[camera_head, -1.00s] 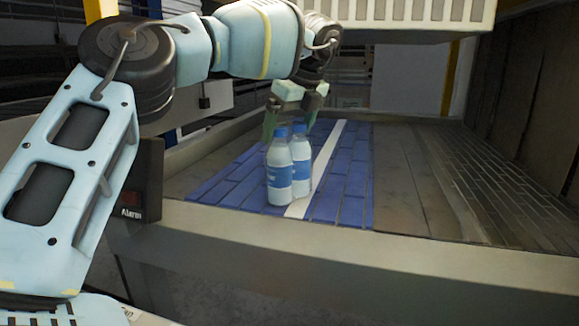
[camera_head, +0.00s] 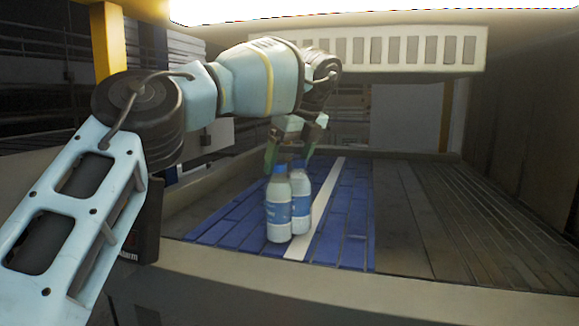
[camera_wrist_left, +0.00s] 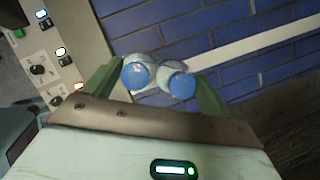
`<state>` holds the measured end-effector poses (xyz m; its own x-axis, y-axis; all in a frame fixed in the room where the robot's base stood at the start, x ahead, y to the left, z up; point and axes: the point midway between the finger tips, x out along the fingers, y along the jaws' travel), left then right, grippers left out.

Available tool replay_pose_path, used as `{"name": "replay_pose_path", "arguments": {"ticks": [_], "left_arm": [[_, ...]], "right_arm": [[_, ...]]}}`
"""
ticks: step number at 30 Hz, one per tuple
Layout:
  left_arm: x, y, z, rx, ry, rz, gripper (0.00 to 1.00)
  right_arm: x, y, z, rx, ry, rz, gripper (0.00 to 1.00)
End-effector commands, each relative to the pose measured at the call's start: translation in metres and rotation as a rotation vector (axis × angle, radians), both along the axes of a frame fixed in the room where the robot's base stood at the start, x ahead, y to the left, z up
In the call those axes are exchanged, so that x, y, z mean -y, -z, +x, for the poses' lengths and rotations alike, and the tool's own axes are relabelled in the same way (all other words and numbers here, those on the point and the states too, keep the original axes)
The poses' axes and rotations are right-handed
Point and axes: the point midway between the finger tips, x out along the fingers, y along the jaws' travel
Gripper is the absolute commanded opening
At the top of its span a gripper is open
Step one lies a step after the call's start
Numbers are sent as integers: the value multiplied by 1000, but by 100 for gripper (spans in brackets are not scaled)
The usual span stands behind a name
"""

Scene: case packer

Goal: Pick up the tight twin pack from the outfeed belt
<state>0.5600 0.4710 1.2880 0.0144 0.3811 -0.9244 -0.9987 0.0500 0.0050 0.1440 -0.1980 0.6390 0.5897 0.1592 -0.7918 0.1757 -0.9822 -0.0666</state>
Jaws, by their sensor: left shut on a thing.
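The twin pack (camera_head: 288,205) is two clear bottles with blue caps and blue labels, side by side and touching. It stands upright on the blue outfeed belt (camera_head: 345,215), by the white stripe. I see no gap under it. My left gripper (camera_head: 288,160) reaches down from above, its green fingers at either side of the bottle tops. In the left wrist view the two caps of the pack (camera_wrist_left: 159,76) sit between the green fingers, which are shut on the pack. The lower bottles are mostly hidden there. My right gripper is not in view.
A grey frame rail (camera_head: 380,285) runs along the belt's near edge. A dark slatted surface (camera_head: 430,210) lies right of the belt. A pale slotted housing (camera_head: 400,50) hangs above the back. A control panel (camera_wrist_left: 55,50) with knobs shows in the left wrist view.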

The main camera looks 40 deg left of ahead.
Motion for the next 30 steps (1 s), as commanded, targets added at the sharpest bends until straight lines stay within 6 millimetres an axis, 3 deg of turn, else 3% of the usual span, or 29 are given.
{"name": "replay_pose_path", "arguments": {"ticks": [5,14,30], "left_arm": [[0,-17,-1,7,0,-1,12],[15,-18,-22,7,2,2,12],[74,-26,-101,6,2,4,12]], "right_arm": [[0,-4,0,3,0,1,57],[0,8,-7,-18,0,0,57],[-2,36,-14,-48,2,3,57]]}}
